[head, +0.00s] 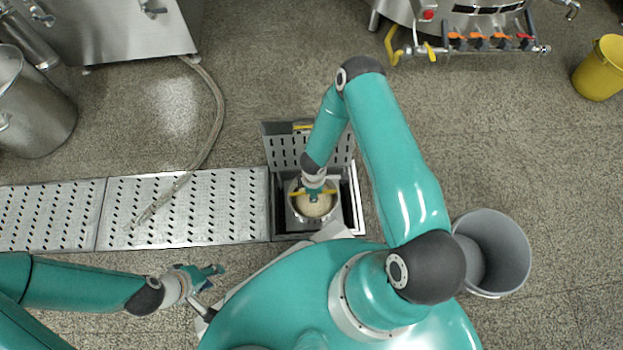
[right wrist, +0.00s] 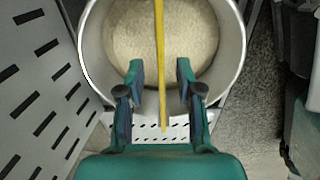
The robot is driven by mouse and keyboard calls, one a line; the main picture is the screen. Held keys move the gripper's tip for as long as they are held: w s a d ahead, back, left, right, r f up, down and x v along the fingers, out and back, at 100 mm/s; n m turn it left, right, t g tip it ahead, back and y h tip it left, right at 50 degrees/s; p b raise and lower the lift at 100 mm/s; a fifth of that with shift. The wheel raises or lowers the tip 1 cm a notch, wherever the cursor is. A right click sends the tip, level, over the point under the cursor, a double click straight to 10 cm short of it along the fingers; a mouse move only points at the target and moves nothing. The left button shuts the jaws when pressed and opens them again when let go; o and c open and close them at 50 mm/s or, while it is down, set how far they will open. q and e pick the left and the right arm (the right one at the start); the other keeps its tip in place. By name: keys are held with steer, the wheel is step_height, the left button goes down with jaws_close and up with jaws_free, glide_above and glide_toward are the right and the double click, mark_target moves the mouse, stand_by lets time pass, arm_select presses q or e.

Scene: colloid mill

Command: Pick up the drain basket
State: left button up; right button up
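The drain basket (head: 297,211) is a round metal vessel with beige contents and a yellow bar handle. It sits in the open drain pit. In the right wrist view, the basket (right wrist: 92,52) is just past my fingertips, and its yellow handle (right wrist: 159,50) runs lengthwise between them. My right gripper (right wrist: 160,72) is open, with one finger on each side of the handle and a gap on both sides. In the head view, my right gripper (head: 314,195) is over the basket and partly hides it. My left gripper (head: 212,277) is open and empty, left of my body.
A slotted cover (head: 283,150) stands raised behind the pit. Slotted floor grates (head: 190,210) run left from it, with a hose (head: 215,110) lying across them. A grey bin (head: 505,250) stands at right, a yellow bucket (head: 600,70) at far right. Floor between is clear.

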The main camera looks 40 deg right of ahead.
stand_by(0.3)
jaws_close()
stand_by(0.3)
